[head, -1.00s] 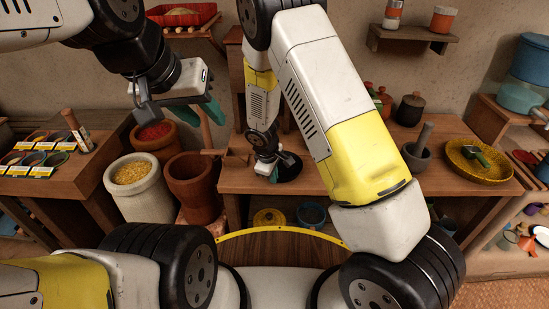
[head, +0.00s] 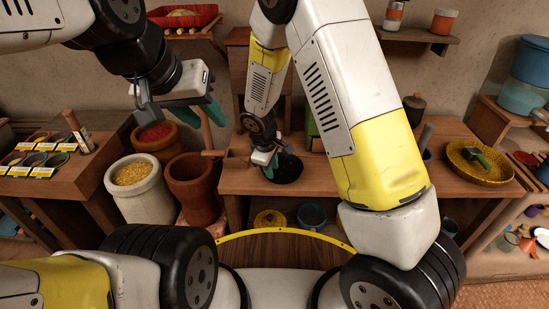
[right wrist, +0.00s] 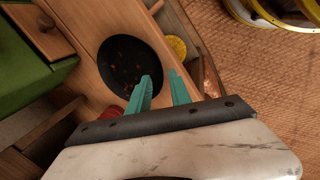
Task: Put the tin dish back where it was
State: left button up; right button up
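A round black dish (head: 290,168) with brown specks inside lies on the wooden counter in the head view. It also shows in the right wrist view (right wrist: 127,62); I cannot tell if it is the tin dish. My right gripper (head: 273,170) is at the dish's left edge in the head view. In the right wrist view its teal fingers (right wrist: 161,90) are apart with nothing between them. One finger overlaps the dish's rim in that picture; I cannot tell if they touch. My left gripper (head: 211,108) hangs above the clay pots, its opening unclear.
A yellow round tray (head: 486,174) with a green scoop sits at the counter's right. A yellow round item (head: 268,219) and a blue bowl (head: 312,213) are below the counter. My right arm hides part of the counter. A brown pot (head: 192,188) stands left.

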jog(key=s+d+r+m, duration=0.1)
jog(key=d+r+m, duration=0.1)
jog(key=r, duration=0.5)
jog(key=s+d+r+m, duration=0.1)
jog(key=s+d+r, duration=0.1)
jog(key=r, duration=0.5)
jog(key=s+d+r+m+t+y, duration=0.3)
jog(key=s+d+r+m, duration=0.7)
jog(key=s+r, duration=0.7)
jog(key=d, duration=0.3)
jog(key=shift+s+d+r, duration=0.15)
jog(key=shift+s, duration=0.15)
dwell(2.2)
